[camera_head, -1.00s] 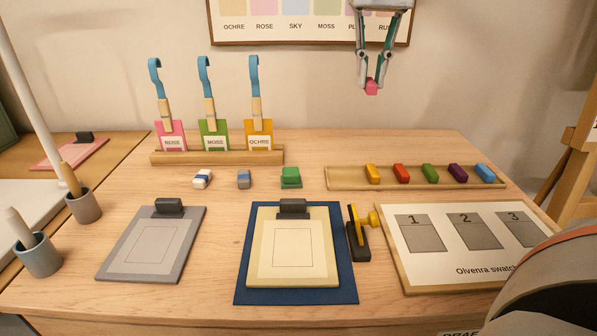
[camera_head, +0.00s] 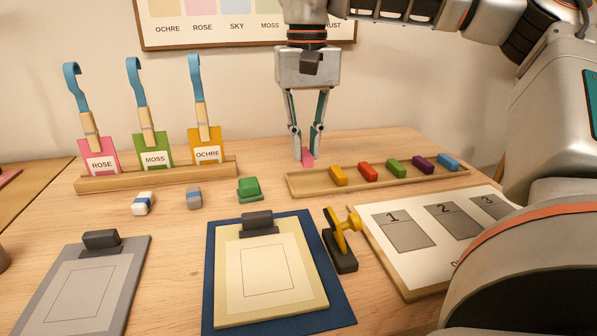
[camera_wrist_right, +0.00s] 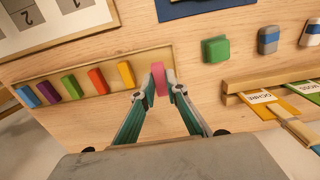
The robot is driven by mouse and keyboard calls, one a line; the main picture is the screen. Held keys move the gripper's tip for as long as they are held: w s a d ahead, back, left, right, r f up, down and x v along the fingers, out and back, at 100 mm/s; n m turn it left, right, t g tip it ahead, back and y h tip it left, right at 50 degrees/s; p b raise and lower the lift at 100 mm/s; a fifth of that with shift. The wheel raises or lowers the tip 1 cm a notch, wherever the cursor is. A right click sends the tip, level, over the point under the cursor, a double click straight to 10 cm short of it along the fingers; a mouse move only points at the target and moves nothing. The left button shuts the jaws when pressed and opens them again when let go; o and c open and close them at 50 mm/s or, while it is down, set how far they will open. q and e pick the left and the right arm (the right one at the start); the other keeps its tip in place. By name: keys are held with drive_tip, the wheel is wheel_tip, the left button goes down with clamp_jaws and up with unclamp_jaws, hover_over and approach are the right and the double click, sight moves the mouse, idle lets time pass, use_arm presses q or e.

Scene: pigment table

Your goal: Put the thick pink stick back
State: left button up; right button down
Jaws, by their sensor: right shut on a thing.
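The thick pink stick (camera_head: 308,157) is between the fingertips of my right gripper (camera_head: 308,155), which is shut on it. In the head view it is at the left end of the long wooden tray (camera_head: 379,183). In the right wrist view the pink stick (camera_wrist_right: 159,79) shows between the fingertips (camera_wrist_right: 160,85), at the end of the tray beside the yellow stick (camera_wrist_right: 126,73). I cannot tell whether it touches the tray. The tray holds yellow, red, green, purple and blue sticks in a row. My left gripper is not in view.
A green block (camera_head: 249,189) and two erasers stand left of the tray. A yellow-handled stamp (camera_head: 341,243) and a numbered swatch board (camera_head: 392,264) are in front. A rack (camera_head: 160,177) with three tagged tools stands at the left. Clipboards lie in front.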

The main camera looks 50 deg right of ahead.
sight(306, 153)
drive_tip(key=shift+f, duration=0.45)
wheel_tip(306, 153, down, 3)
drive_tip(key=shift+s+r+b, duration=0.1)
drive_tip(key=shift+r+b, duration=0.1)
drive_tip(key=shift+b, duration=0.3)
drive_tip(key=shift+f, duration=0.7)
drive_tip(key=shift+r, duration=0.2)
drive_tip(key=shift+f, duration=0.15)
drive_tip(key=c, duration=2)
unclamp_jaws()
wheel_tip(306, 153, up, 6)
drive_tip(key=shift+f+p, duration=0.25)
drive_tip(key=shift+p, duration=0.4)
wheel_tip(306, 153, up, 6)
drive_tip(key=shift+f+p, duration=0.15)
drive_tip(key=shift+p, duration=0.65)
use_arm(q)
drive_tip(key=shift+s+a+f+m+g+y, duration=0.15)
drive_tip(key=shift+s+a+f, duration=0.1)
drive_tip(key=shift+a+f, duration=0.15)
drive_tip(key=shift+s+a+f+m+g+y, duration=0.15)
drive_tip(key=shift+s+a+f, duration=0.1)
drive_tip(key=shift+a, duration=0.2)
use_arm(e)
drive_tip(key=shift+r, duration=0.55)
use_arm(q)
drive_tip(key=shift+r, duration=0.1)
